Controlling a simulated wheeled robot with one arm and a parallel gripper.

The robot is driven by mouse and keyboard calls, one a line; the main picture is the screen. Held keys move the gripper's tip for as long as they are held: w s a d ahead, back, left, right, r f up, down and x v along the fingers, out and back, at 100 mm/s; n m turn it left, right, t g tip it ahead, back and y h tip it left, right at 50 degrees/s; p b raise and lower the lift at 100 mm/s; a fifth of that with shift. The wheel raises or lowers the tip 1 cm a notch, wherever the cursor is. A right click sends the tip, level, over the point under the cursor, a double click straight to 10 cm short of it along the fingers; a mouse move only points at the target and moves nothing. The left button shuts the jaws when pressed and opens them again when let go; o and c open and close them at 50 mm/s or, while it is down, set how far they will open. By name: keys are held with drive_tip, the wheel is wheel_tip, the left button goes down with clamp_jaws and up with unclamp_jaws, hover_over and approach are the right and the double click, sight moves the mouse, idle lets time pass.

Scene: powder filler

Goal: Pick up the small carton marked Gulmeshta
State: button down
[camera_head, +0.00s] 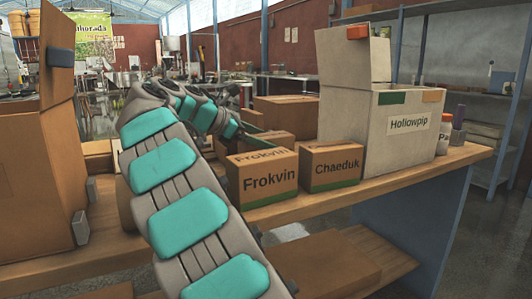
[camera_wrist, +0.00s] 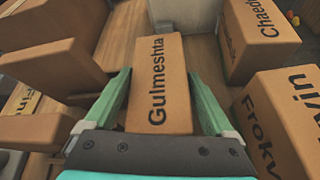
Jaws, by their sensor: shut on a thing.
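The small carton marked Gulmeshta (camera_wrist: 172,85) is a brown cardboard box in the middle of the wrist view, its label running along its top face. My gripper (camera_wrist: 160,92) has its two green fingers on either side of this carton and is shut on it. In the head view my arm reaches over the table, and the gripper is mostly hidden behind the arm and the Frokvin carton. I cannot tell from these views whether the Gulmeshta carton is clear of the table.
Cartons marked Frokvin (camera_head: 265,178) and Chaeduk (camera_head: 331,165) stand right of my arm. A large box marked Hollowpip (camera_head: 390,130) stands behind them on the wooden table (camera_head: 400,178). A tall open brown box (camera_head: 38,150) stands at the left. Other cartons (camera_wrist: 45,45) crowd the wrist view's left.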

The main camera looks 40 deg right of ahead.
wheel_tip(320, 180, up, 10)
drive_tip(key=p, duration=0.4)
idle(0.3)
